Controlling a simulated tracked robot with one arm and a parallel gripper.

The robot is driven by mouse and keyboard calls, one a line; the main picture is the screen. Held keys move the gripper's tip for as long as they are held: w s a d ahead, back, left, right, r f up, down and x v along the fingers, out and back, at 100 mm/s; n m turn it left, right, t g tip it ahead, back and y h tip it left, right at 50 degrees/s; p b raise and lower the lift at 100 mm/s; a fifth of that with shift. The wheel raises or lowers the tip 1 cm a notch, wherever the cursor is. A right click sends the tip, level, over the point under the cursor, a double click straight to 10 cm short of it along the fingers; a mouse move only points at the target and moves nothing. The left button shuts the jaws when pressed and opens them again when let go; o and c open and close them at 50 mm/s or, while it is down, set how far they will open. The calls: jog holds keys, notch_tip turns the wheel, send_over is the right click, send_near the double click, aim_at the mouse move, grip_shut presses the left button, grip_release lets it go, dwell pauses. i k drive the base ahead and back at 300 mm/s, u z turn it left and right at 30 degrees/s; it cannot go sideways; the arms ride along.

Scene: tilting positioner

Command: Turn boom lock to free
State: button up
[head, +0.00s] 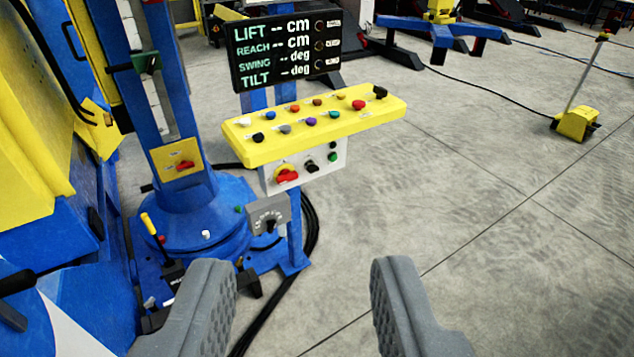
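My gripper (302,265) is open and empty, its two grey fingers wide apart at the bottom of the head view. No boom lock label is readable. A red handle (184,166) on a yellow plate sits on the blue column (172,100) at the left. A red rotary switch (287,176) on a yellow disc sits on the white box under the yellow control panel (240,150). A yellow-topped lever (150,226) stands at the column's foot. Which of these is the boom lock I cannot tell. My gripper is apart from all of them, nearer the camera.
The panel carries several coloured knobs. A black display (287,50) above it reads LIFT, REACH, SWING and TILT with dashes. A grey dial plate (268,215) is below the white box. Black cable (312,225) lies on the floor. The concrete floor at the right is clear near me; a yellow pedal box (576,124) stands farther off.

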aim_at(311, 168)
jog(key=k, duration=0.7)
jog(key=z, duration=1.7)
jog(key=i, duration=1.4)
jog(key=u, duration=2.2)
jog(key=i, duration=1)
